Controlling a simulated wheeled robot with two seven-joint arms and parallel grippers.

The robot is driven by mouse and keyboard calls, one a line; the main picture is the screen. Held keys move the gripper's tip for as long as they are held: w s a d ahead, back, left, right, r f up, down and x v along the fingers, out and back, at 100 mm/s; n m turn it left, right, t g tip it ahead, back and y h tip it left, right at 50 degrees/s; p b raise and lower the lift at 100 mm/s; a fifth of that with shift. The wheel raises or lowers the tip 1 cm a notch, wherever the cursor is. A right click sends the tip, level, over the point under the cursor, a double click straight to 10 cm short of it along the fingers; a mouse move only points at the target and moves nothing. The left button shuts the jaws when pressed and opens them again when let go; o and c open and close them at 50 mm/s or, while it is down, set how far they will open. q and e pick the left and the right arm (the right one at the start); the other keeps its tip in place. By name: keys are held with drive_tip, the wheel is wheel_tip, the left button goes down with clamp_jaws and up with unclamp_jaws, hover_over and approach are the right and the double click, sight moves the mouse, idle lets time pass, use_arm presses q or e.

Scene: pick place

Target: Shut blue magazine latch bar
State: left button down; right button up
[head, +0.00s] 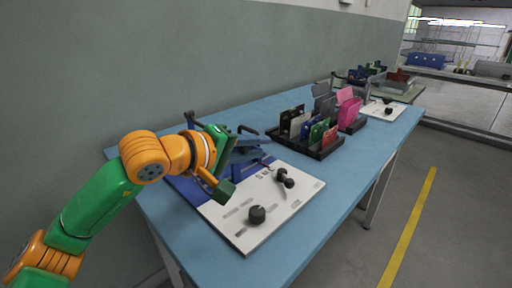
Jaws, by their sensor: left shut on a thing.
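A blue magazine (250,154) stands at the back of a white panel (290,208) on the near part of the table. Its blue latch bar (228,152) shows in part as a slanted blue piece at my left gripper. My left gripper (222,163), orange with green fingers, reaches in from the left and is shut on this bar. The gripper covers much of the bar and the left side of the magazine, so the exact contact and whether the latch is closed cannot be told. My right gripper is not in view.
Black knobs (257,214) stick up from the white panel. A black rack (325,152) with several coloured plates stands behind it, beside a pink holder (350,110). Bare blue tabletop (290,250) lies in front. A grey-green wall (120,70) runs along the left.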

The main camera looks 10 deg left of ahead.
use_arm(q)
drive_tip(key=shift+f, duration=0.1)
drive_tip(key=c, duration=0.7)
unclamp_jaws()
drive_tip(key=shift+w+a, duration=0.1)
drive_tip(key=shift+a, duration=0.05)
drive_tip(key=shift+o, duration=0.2)
drive_tip(key=v, duration=0.7)
